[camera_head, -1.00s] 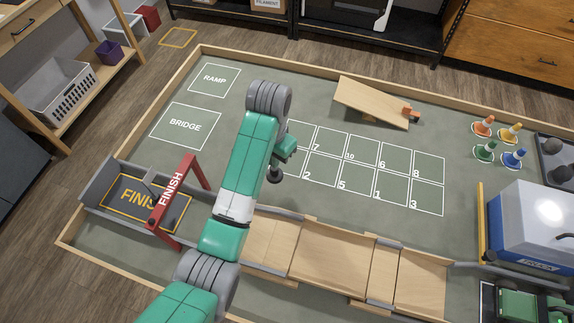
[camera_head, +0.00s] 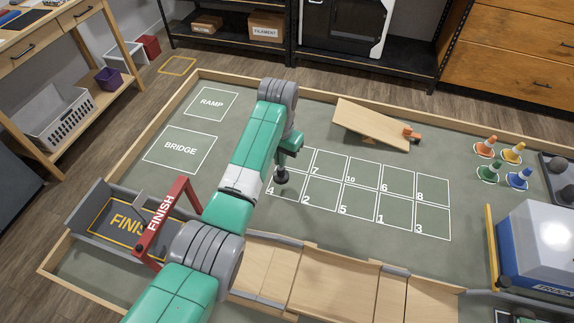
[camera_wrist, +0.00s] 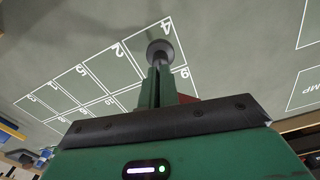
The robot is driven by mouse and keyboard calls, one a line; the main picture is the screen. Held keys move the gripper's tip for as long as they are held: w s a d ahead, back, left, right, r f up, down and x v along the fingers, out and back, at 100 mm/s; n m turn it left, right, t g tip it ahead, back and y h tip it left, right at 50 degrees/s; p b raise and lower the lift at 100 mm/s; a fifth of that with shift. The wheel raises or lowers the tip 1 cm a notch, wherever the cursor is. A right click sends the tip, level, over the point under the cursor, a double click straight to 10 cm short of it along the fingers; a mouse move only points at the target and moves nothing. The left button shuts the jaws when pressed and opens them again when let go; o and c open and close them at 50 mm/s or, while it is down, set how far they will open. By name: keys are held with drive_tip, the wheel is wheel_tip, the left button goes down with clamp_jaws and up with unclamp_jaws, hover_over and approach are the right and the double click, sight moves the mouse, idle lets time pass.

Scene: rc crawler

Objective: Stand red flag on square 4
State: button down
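My gripper (camera_wrist: 158,75) points down over the numbered grid, its green fingers together around a thin dark stem. The stem ends in a round dark base (camera_wrist: 158,50), which also shows in the head view (camera_head: 282,177). A bit of red cloth (camera_wrist: 188,98) peeks out beside the fingers in the wrist view. I take this to be the red flag, mostly hidden by the gripper. Square 4 (camera_head: 270,191) is the near-left square of the grid, and its number shows in the wrist view (camera_wrist: 166,27). The base appears over square 4; I cannot tell whether it touches the mat.
A red FINISH arch (camera_head: 160,222) and wooden bridge pieces (camera_head: 325,278) lie along the near side. A wooden ramp (camera_head: 370,125) stands behind the grid. Several small cones (camera_head: 487,147) and a blue-and-white box (camera_head: 540,245) are at the right. The other squares are clear.

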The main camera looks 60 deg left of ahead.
sight(287, 173)
drive_tip(key=shift+w+f, duration=0.1)
drive_tip(key=shift+w, duration=0.65)
drive_tip(key=shift+w+f, duration=0.15)
drive_tip(key=shift+f, duration=0.75)
drive_tip(key=shift+w+f, duration=0.1)
drive_tip(key=shift+f, duration=0.75)
drive_tip(key=shift+f+b, duration=0.15)
drive_tip(key=shift+b, duration=0.15)
drive_tip(key=c, duration=1.6)
unclamp_jaws()
drive_tip(key=shift+c, duration=0.2)
wheel_tip(287, 173, up, 12)
drive_tip(key=p, duration=0.1)
